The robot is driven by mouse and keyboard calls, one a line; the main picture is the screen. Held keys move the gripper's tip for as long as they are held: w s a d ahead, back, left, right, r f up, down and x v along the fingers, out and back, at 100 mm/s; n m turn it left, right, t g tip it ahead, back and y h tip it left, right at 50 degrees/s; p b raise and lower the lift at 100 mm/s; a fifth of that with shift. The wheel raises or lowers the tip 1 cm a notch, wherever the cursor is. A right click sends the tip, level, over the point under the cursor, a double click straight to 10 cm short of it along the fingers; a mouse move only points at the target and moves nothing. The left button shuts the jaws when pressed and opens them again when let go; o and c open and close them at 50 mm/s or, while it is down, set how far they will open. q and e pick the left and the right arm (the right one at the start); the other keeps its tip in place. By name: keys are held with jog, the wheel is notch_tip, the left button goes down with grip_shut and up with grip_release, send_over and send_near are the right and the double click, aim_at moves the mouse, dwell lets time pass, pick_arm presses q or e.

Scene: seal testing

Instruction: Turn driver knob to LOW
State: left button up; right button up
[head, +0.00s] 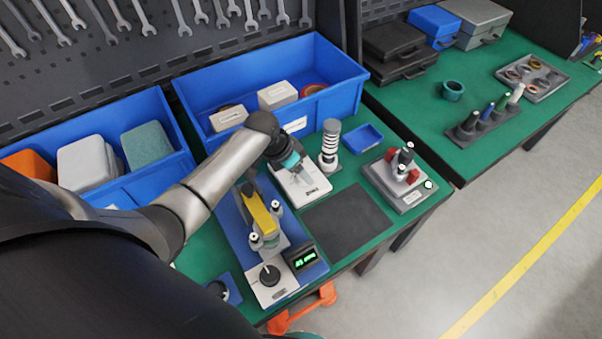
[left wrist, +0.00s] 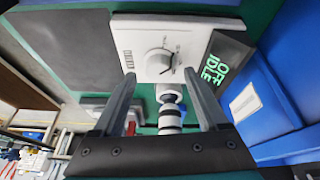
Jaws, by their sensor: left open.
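The white driver box (head: 314,190) stands on the green bench under my left gripper (head: 293,168). In the left wrist view the white box (left wrist: 126,33) carries a round white knob (left wrist: 157,63) with a dark pointer mark. Its printed labels are too small to read. A small dark display (left wrist: 213,68) beside it shows green OFF IDLE. My left gripper (left wrist: 162,76) is open and empty, its two fingers on either side of the line to the knob, and no contact shows. The arm hides the knob in the head view. My right gripper is not in view.
A black-and-white ringed post (head: 330,146) stands close to the box. Blue bins (head: 345,92) line the back. A yellow-topped rig (head: 258,213) and a second knob panel (head: 268,288) sit in front. A red-jawed fixture (head: 385,190) is right. The dark mat (head: 347,222) is empty.

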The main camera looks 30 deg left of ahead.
pick_arm(q)
jog(key=shift+x, duration=0.8)
grip_shut()
